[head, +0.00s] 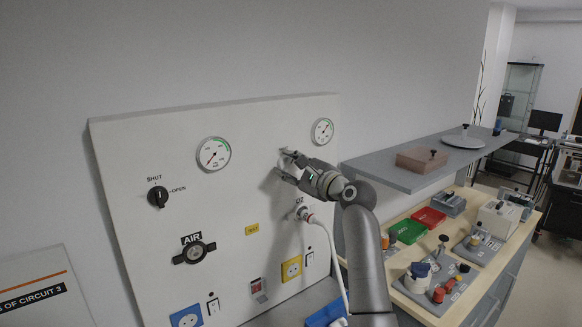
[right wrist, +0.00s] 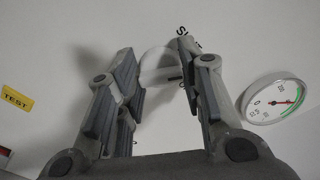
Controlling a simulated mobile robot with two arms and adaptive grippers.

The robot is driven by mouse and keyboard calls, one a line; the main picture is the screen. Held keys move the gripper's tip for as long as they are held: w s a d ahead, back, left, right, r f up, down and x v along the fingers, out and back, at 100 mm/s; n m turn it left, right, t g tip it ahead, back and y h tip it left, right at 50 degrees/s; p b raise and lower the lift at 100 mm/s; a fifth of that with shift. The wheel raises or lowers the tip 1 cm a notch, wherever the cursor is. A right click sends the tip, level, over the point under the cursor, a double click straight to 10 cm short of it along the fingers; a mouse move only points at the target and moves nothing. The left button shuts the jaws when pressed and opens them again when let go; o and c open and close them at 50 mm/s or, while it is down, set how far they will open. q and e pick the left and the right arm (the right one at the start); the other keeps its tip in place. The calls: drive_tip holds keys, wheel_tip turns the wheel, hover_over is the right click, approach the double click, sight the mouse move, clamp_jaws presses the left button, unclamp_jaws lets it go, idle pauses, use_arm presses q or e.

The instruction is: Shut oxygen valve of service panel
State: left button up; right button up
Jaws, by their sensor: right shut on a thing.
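The white service panel (head: 130,150) stands against the wall at the left of the head view. My right gripper (head: 283,162) reaches its upper right part, left of and below the right gauge (head: 323,131). In the right wrist view, a pale rounded knob (right wrist: 158,62), apparently the oxygen valve, shows between the fingers of my right gripper (right wrist: 157,75). A partly hidden label starting with "S" (right wrist: 183,32) is beside it. The fingers are shut on this knob, and its turn position is hard to tell. My left gripper is in neither view.
The black air valve (head: 157,196) and left gauge (head: 213,154) are on the panel's left. A white hose (head: 331,255) hangs from the O2 outlet (head: 303,214) below my right gripper. A grey shelf (head: 428,172) and a bench with trays (head: 408,231) stand to the right.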

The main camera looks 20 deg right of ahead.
drive_tip(key=n+b, duration=0.1)
drive_tip(key=n, duration=0.5)
drive_tip(key=shift+f+n, duration=0.15)
drive_tip(key=shift+n, duration=0.15)
idle(0.5)
drive_tip(key=o, duration=1)
drive_tip(key=shift+o, duration=0.2)
drive_tip(key=v, duration=1.2)
